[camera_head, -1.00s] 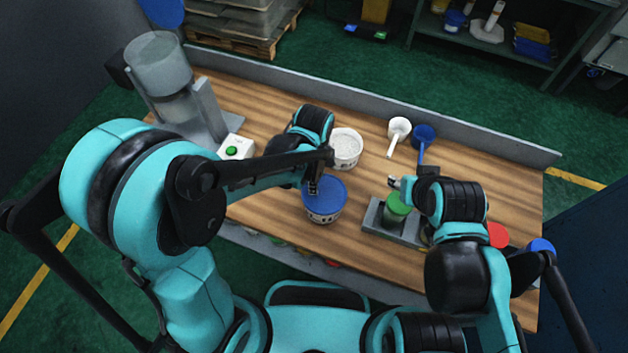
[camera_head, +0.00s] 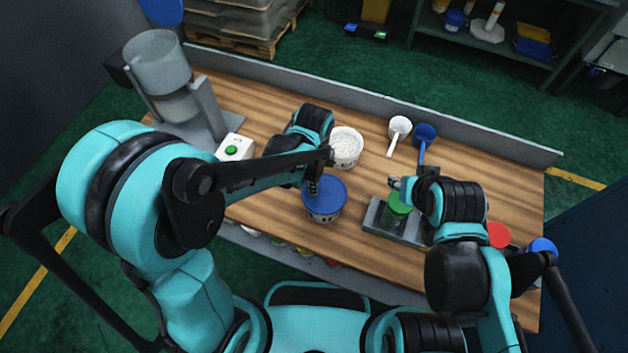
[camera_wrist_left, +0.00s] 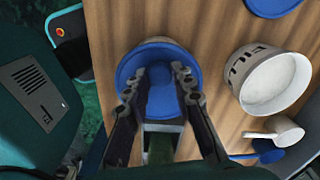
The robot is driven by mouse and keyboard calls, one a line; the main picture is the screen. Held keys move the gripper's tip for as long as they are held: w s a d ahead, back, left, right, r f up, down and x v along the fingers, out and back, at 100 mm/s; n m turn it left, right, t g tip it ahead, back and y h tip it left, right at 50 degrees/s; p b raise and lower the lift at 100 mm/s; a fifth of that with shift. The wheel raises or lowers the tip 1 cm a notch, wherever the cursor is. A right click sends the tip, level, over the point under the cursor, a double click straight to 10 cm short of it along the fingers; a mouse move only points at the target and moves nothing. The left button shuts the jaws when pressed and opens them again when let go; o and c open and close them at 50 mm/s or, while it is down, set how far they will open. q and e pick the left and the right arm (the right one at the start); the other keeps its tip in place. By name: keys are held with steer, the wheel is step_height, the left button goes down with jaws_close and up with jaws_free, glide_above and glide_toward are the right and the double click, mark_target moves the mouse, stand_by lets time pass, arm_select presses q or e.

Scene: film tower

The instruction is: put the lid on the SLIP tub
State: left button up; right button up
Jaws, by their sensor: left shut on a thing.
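A white tub (camera_head: 322,217) with dark, hard-to-read lettering stands near the front middle of the table. A blue lid (camera_head: 326,193) lies over its top; whether it is fully seated I cannot tell. In the left wrist view, my left gripper (camera_wrist_left: 180,77) is shut on the knob of the blue lid (camera_wrist_left: 135,83), and a thin pale rim shows beyond the lid's upper edge. My left gripper (camera_head: 313,187) comes down on the lid from above in the head view. My right gripper (camera_head: 394,183) hovers by a green-topped thing (camera_head: 398,205) on a grey stand; its jaw opening is unclear.
An open white tub (camera_head: 346,143) of white material stands behind; its lettering shows in the left wrist view (camera_wrist_left: 247,65). A white scoop (camera_head: 399,127) and blue scoop (camera_head: 424,135) lie beyond. A blue disc (camera_wrist_left: 272,4) is partly visible. A green-button box (camera_head: 235,148) stands left.

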arm_select(q)
steer(key=o, duration=1.4)
steer(key=shift+r, duration=0.15)
steer(key=shift+r+p, duration=2.75)
steer(key=shift+r, duration=0.65)
jaws_close()
